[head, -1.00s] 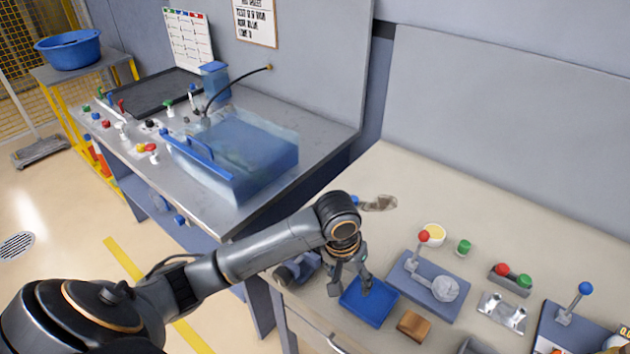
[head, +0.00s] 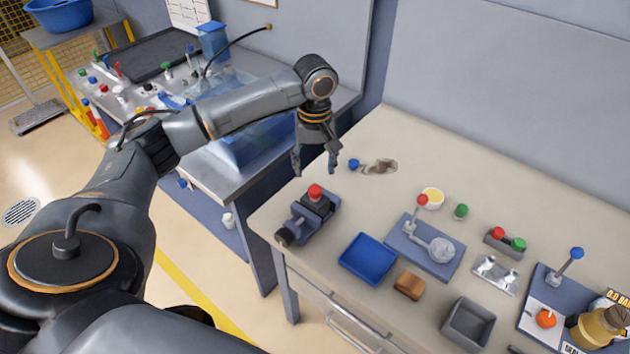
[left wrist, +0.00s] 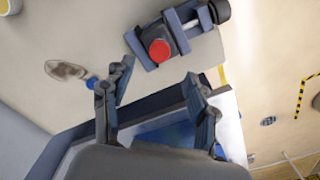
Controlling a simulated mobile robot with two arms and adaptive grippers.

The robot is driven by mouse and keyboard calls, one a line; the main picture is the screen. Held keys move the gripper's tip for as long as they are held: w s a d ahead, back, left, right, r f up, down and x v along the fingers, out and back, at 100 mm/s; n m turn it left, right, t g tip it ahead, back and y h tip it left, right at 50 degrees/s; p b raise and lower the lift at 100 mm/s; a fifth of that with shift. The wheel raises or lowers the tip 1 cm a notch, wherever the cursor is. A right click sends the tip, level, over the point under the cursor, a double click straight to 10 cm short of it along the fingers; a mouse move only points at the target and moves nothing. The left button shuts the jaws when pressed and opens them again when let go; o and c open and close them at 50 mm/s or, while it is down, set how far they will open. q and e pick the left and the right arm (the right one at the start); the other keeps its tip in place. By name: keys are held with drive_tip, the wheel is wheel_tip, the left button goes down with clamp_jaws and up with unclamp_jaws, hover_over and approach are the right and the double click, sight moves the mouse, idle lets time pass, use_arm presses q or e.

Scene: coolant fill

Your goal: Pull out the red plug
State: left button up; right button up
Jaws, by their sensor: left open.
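A red plug (head: 315,191) sits upright in a dark block (head: 318,203) clamped in a blue-grey vise (head: 298,228) at the near left corner of the beige bench. In the left wrist view the red plug (left wrist: 160,50) shows as a round red cap, with the vise (left wrist: 182,25) around its block. My left gripper (head: 315,170) is open and empty, pointing down. In the head view it appears just above and behind the plug, apart from it. In the left wrist view its fingertips (left wrist: 155,82) are short of the plug. My right gripper does not show.
A blue tray (head: 368,259), a wooden block (head: 409,285) and a lever plate (head: 425,247) stand right of the vise. A blue cap (head: 354,165) and a brown stain (head: 380,166) lie near the gripper. The steel bench with a clear blue tank (head: 250,145) is at left.

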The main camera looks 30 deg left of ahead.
sight(315, 189)
use_arm(q)
wheel_tip(315, 189, down, 8)
drive_tip(key=shift+f+p, duration=0.1)
drive_tip(key=shift+p, duration=0.6)
drive_tip(key=c, duration=1.2)
drive_tip(key=o, duration=0.5)
drive_tip(key=c, duration=0.3)
drive_tip(key=shift+w+r+p, duration=0.1)
drive_tip(key=shift+r+p, duration=0.1)
drive_tip(key=shift+p, duration=0.15)
drive_tip(key=shift+r, duration=0.1)
